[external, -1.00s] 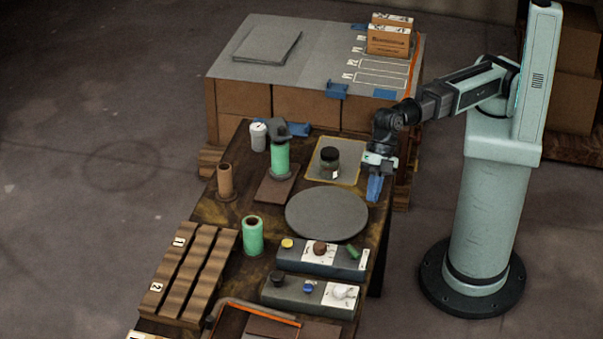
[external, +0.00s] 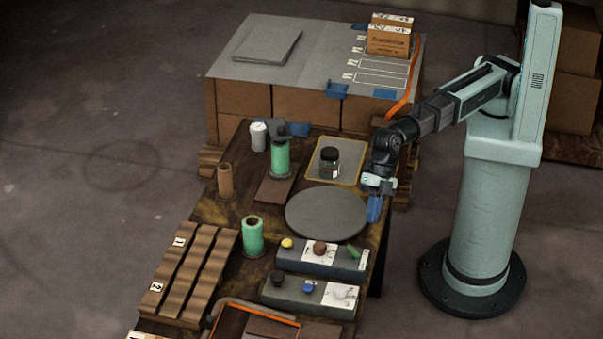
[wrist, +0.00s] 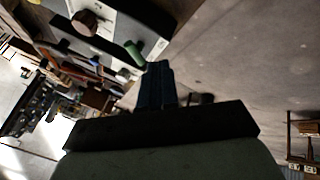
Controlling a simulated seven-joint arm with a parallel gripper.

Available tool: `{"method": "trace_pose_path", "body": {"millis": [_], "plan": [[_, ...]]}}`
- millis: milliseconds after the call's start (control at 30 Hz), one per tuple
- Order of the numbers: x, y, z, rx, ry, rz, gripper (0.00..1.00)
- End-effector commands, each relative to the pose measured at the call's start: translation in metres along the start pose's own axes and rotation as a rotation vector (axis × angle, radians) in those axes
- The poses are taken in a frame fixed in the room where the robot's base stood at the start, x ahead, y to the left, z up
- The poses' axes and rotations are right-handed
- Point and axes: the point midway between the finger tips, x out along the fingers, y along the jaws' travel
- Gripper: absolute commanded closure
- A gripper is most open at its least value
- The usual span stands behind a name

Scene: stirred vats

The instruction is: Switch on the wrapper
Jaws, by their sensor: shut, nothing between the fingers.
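The grey control box (external: 322,262) near the round plate carries a yellow button (external: 287,243), a brown knob (external: 320,248) and a green lever (external: 353,252). A second grey box (external: 309,294) in front of it has a black knob (external: 277,277), a blue knob (external: 308,286) and a pale knob (external: 340,291). Which control belongs to the wrapper cannot be read. My gripper (external: 374,221) is shut and empty, pointing down beside the table's right edge, apart from the boxes. In the wrist view its blue fingers (wrist: 158,68) appear near the green lever (wrist: 135,52), with the brown knob (wrist: 86,22) beyond.
A round grey plate (external: 326,213) lies left of my gripper. A dark jar (external: 330,162) stands on a yellow-edged mat (external: 351,177). Green spools (external: 280,159) and (external: 252,237) stand further left, with a wooden rack (external: 188,270).

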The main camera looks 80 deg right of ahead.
Motion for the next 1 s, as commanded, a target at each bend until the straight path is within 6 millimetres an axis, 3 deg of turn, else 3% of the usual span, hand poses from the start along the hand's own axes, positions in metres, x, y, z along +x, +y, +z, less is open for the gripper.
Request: {"method": "trace_pose_path", "body": {"millis": [267, 400, 633, 1000], "plan": [[0.047, 0.001, -0.001, -0.001, 0.0, -0.002, 1.0], [0.058, 0.018, 0.001, 0.0, 0.0, 0.001, 1.0], [0.067, 0.031, 0.002, 0.0, 0.0, 0.001, 1.0], [0.068, 0.033, 0.003, 0.0, 0.0, 0.001, 1.0]]}}
